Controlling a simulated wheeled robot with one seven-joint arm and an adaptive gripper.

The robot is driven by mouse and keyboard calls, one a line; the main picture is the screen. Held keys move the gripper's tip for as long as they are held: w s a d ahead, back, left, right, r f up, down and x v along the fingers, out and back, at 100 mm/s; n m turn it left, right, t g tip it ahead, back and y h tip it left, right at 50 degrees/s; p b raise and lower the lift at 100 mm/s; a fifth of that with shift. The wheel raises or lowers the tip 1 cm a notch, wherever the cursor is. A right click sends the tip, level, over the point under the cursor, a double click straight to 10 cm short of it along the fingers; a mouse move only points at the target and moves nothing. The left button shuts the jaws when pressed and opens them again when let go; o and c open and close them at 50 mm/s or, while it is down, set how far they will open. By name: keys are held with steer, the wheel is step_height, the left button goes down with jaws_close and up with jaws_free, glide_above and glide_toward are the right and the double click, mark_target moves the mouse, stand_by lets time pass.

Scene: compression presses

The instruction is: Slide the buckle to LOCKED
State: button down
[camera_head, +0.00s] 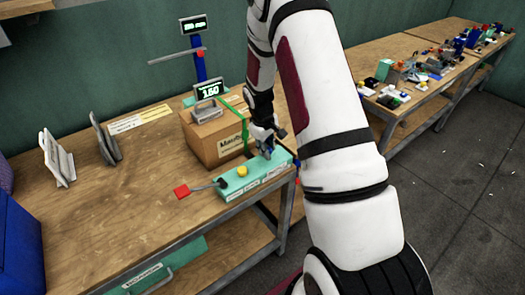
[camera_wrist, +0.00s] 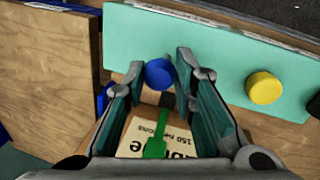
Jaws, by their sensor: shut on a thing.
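A teal box (camera_head: 253,176) with white labels lies at the front edge of the wooden bench. A round blue knob (camera_wrist: 159,73) is on its face in the wrist view. My gripper (camera_wrist: 160,76) has its two fingertips on either side of the knob and is shut on it. In the head view my gripper (camera_head: 266,150) is at the right part of the teal box. A green strap (camera_wrist: 155,146) runs over a cardboard box (camera_wrist: 135,135), with a small dark piece at its end near the knob. I cannot read a LOCKED mark or tell which part is the buckle.
A yellow button (camera_head: 242,171) and a lever with a red handle (camera_head: 181,192) are on the teal box's left side. The cardboard box (camera_head: 210,140) stands right behind. A display post (camera_head: 199,66) rises behind it. The bench's left front is clear.

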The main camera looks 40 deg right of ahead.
mark_target(275, 156)
steer(key=shift+d, duration=1.6)
steer(key=c, duration=1.3)
jaws_free()
steer(key=shift+d, duration=0.1)
step_height(275, 156, up, 12)
steer(key=a, duration=0.2)
steer(key=shift+s+a, duration=0.2)
